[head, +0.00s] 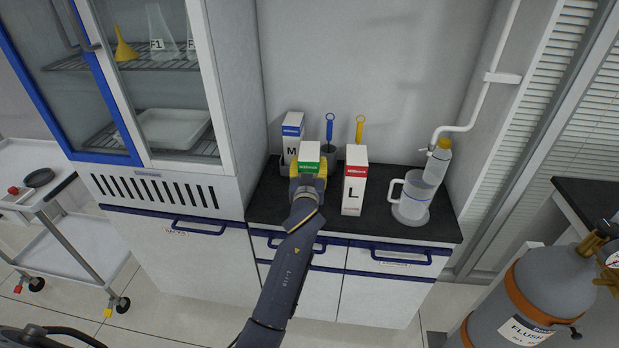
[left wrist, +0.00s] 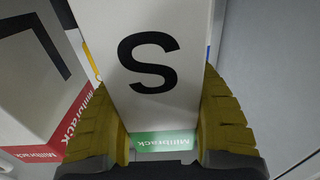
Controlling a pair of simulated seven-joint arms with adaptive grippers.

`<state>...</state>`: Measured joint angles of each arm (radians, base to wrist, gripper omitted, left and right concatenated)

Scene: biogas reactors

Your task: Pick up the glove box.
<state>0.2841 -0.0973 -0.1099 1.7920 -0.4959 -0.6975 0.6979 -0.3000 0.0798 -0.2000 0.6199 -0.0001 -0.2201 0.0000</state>
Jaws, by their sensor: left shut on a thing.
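A white glove box with a green end (head: 309,153), marked S in the left wrist view (left wrist: 150,62), is between the yellow fingers of my left gripper (head: 308,170). The fingers are shut on its two sides, and the gripper hides most of it in the head view. Whether it touches the counter cannot be told. A white box with a blue top marked M (head: 292,135) stands behind it to the left. A white box with a red top marked L (head: 354,182) stands to its right, and also shows in the left wrist view (left wrist: 38,75). My right gripper is not in view.
The boxes are on a black counter (head: 268,207) against the wall. Blue (head: 329,128) and yellow (head: 359,128) handles stand behind them. A clear jug (head: 410,198) and a yellow-capped bottle (head: 438,162) are at the right. A glass cabinet (head: 165,75) borders the left.

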